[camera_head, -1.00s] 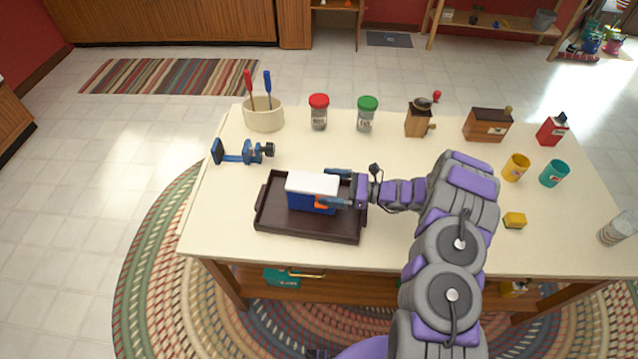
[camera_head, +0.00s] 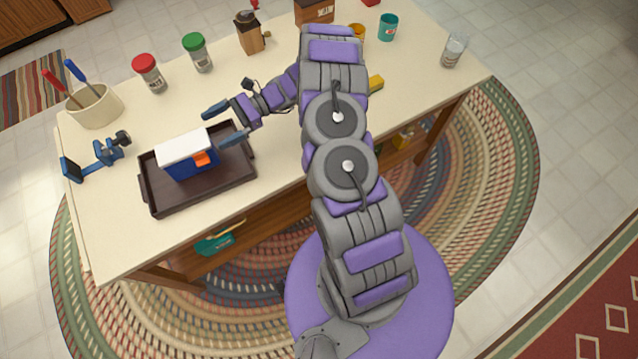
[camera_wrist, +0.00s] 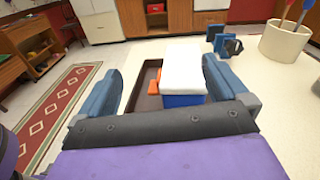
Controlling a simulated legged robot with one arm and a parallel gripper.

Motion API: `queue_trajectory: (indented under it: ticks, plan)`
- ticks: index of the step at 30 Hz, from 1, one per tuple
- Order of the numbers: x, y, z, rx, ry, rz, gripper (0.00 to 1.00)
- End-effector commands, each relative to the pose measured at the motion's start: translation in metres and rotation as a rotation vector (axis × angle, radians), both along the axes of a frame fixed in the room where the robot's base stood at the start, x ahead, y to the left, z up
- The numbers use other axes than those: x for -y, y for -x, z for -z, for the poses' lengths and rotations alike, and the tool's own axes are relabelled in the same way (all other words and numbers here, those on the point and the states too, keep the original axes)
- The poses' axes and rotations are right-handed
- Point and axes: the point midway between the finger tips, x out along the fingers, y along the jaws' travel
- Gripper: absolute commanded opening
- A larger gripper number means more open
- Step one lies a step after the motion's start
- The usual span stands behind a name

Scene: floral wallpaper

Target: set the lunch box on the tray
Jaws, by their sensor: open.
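The lunch box (camera_head: 188,158), blue with a white lid and an orange latch, stands upright on the dark brown tray (camera_head: 217,180). My gripper (camera_head: 221,124) is open and empty, to the right of the lunch box and apart from it. In the wrist view the lunch box (camera_wrist: 184,75) is ahead, beyond the two blue fingers, and part of the tray (camera_wrist: 148,100) shows to its left. The lower part of the lunch box is partly hidden by my gripper there.
A blue clamp-like tool (camera_head: 95,158) lies left of the tray. Behind are a cream crock (camera_head: 95,106) with red and blue handled utensils, a red-lidded jar (camera_head: 149,74) and a green-lidded jar (camera_head: 197,52). Bare tabletop (camera_head: 108,215) shows at the front left.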

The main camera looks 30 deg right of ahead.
Motion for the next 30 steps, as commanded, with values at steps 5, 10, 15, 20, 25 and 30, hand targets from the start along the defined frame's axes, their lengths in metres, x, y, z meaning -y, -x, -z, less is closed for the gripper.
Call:
queue_trajectory:
  ticks: [5,10,15,20,25,30]
  plan:
    - [-0.029,0.03,-0.056,0.108,0.074,-0.145,1.0]
    - [-0.047,0.067,-0.095,0.21,0.154,-0.281,1.0]
    - [-0.055,0.109,-0.128,0.317,0.247,-0.414,1.0]
    - [-0.056,0.15,-0.152,0.419,0.338,-0.537,1.0]
    - [-0.05,0.194,-0.17,0.525,0.448,-0.662,1.0]
    - [-0.037,0.236,-0.183,0.627,0.561,-0.785,1.0]
